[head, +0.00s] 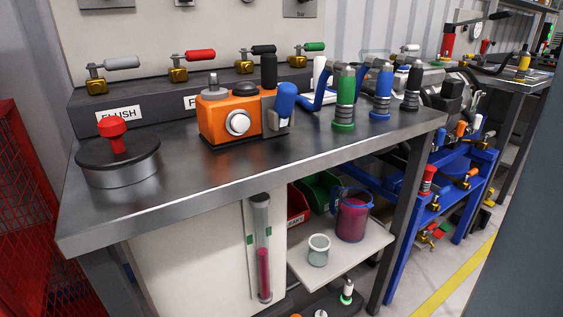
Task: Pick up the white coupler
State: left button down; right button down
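No coupler that is clearly white stands in the front row. That row has a green coupler (343,103), a blue coupler (381,93) and a black coupler (411,88), all upright near the right end of the metal bench. Behind the blue hose, a white upright cylinder (319,72) shows in part. It may be the white coupler, but its lower part is hidden and I cannot tell. Neither of my grippers is in view.
Below, a shelf (345,258) holds a jug (352,217) and a cup (318,250).

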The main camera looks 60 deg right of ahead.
aim_at(347, 291)
jog(key=l+z, duration=0.1)
jog(key=z, duration=2.15)
jog(key=i+l, duration=0.2)
jog(key=l, duration=0.15)
jog(key=u, duration=0.05)
